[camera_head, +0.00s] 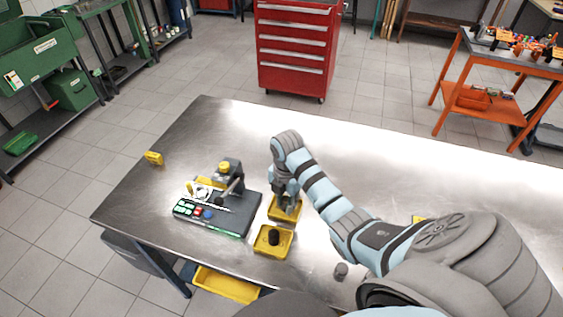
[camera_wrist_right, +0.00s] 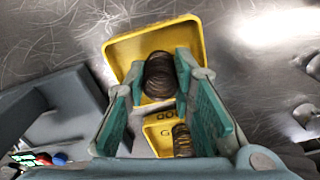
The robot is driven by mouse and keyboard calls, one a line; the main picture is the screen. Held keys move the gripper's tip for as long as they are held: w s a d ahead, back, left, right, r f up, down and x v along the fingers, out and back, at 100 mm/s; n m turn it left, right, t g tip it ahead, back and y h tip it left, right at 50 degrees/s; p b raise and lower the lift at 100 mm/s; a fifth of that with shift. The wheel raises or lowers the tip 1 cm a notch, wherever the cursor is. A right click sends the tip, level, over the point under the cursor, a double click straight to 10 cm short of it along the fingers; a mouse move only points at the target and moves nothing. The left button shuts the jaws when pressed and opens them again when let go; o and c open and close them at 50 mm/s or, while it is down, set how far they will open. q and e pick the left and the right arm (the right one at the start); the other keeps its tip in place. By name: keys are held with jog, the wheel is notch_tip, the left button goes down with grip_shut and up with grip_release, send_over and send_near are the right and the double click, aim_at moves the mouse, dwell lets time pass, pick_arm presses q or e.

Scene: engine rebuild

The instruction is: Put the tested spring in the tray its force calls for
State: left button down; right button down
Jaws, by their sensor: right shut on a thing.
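My right gripper (camera_head: 287,205) is over the rear yellow tray (camera_head: 271,214). It is shut on a dark coil spring (camera_wrist_right: 159,76), which shows between its fingertips in the right wrist view. The spring is in or just above the rear tray, also in that view (camera_wrist_right: 118,48); whether it touches the floor is unclear. The front yellow tray (camera_head: 261,247) holds another dark spring (camera_head: 273,238); this spring also shows in the right wrist view (camera_wrist_right: 183,141), beside partly hidden lettering. The spring tester (camera_head: 228,180) stands left of the trays on a dark base. My left gripper is not in view.
A small grey cylindrical part (camera_head: 341,270) stands on the metal table (camera_head: 180,150) right of the front tray. A yellow block (camera_head: 154,158) sits near the left edge. A yellow bin (camera_head: 226,285) is below the front edge. The table's back is clear.

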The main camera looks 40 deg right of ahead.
jog(key=shift+f, duration=0.1)
jog(key=shift+f, duration=0.1)
jog(key=c, duration=1.7)
grip_release()
jog(key=shift+o, duration=0.2)
